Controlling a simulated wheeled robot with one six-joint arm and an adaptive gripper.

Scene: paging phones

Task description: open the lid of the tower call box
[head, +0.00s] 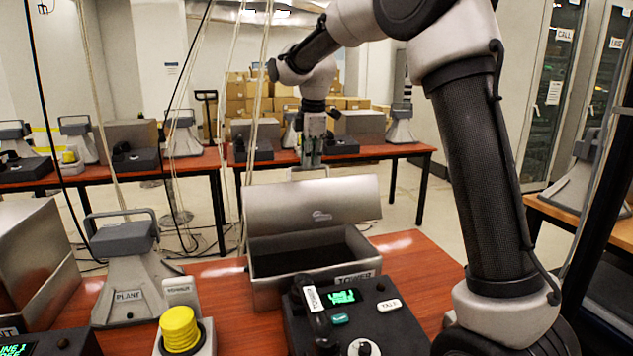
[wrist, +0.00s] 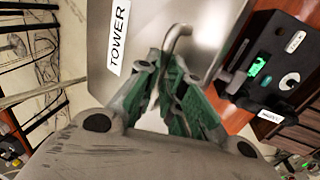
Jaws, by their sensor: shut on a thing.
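The tower call box (head: 262,292) is a silver metal box on the red-brown table, with a TOWER label on its front. Its lid (head: 315,210) is raised and tilted up at the back, and the dark inside shows. My gripper (head: 311,160) is at the lid's upper edge, pointing down. In the wrist view my gripper's green fingers (wrist: 170,72) are closed around the lid's thin bent metal handle (wrist: 180,36). The lid's face with a TOWER label (wrist: 118,38) fills the upper middle there. The exact finger contact is partly hidden.
A desk phone console (head: 345,310) stands right in front of the box. A grey PLANT call stand (head: 128,270) and a yellow button (head: 180,328) are to the left. Cords hang at the left. Another table (head: 400,151) with more devices stands behind.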

